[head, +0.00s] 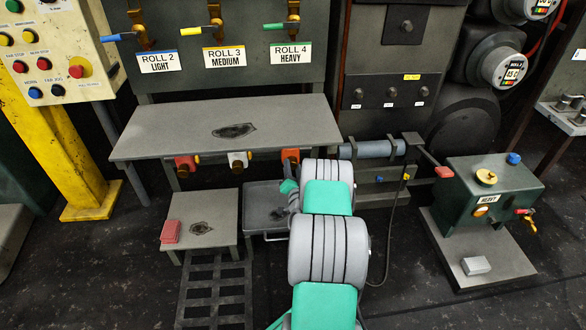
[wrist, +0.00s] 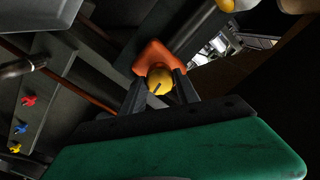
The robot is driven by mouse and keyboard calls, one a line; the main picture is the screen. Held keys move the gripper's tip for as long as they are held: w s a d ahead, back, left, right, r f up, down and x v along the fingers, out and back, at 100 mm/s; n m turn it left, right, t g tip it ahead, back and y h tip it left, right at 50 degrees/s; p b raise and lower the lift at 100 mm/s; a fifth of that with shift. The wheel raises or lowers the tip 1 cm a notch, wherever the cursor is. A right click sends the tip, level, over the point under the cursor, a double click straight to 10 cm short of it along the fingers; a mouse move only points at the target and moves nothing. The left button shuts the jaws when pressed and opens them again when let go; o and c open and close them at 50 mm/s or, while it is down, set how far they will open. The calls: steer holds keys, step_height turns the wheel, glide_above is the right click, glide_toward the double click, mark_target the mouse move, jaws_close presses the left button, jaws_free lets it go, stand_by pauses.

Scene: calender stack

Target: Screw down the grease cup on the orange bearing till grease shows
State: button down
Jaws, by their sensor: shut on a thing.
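The orange bearing (wrist: 157,56) is at the upper middle of the wrist view, with the round yellow grease cup (wrist: 159,81) on its near face. A short dark mark shows on the cup's front. My gripper (wrist: 160,92) has its two dark fingers on either side of the cup, shut on it. In the head view the orange bearing (head: 290,156) shows under the bench's right end, partly behind my arm. My fingers and the cup are hidden there by my arm. I cannot make out any grease at the bearing.
A red bearing (head: 185,166) and a white bearing (head: 238,160) hang under the same bench (head: 170,135), left of the orange one. A low table (head: 215,232) with a red cloth (head: 171,231) stands below. A green tank (head: 490,190) stands at the right.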

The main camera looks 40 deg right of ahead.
steer(key=c, duration=0.9)
jaws_free()
steer(key=shift+s, duration=0.1)
steer(key=v, duration=0.7)
steer(key=shift+s+a, duration=0.25)
steer(key=shift+s, duration=0.05)
